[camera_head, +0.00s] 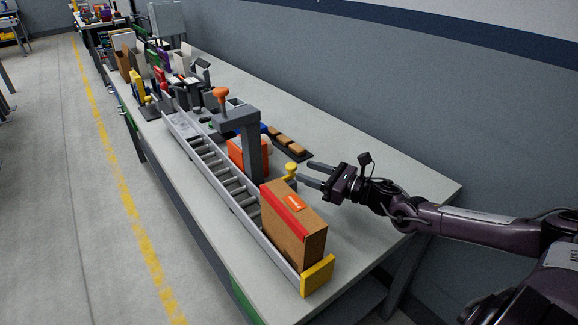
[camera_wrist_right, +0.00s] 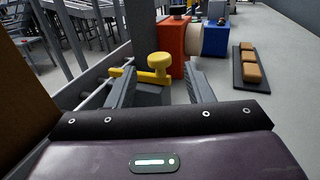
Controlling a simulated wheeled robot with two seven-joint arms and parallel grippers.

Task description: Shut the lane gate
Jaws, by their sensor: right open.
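The roller lane (camera_head: 222,172) runs along the left edge of the bench. A yellow knob (camera_head: 291,168) stands at its right side, behind the tall cardboard box. In the right wrist view the knob (camera_wrist_right: 160,63) joins a yellow bar (camera_wrist_right: 135,75) reaching left towards the lane rail; this looks like the lane gate. Whether the bar crosses the lane cannot be told. My right gripper (camera_head: 304,173) is open and empty, its fingertips close to the knob. In the wrist view the knob shows between the fingers; no contact is clear. My left gripper is not in view.
The cardboard box (camera_head: 297,238) stands at the lane's near end, against a yellow end plate (camera_head: 318,275). A grey post (camera_head: 252,145) overhangs the lane, near an orange box (camera_wrist_right: 172,38). A dark tray (camera_head: 298,153) holds small tan blocks. The bench's right side is clear.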

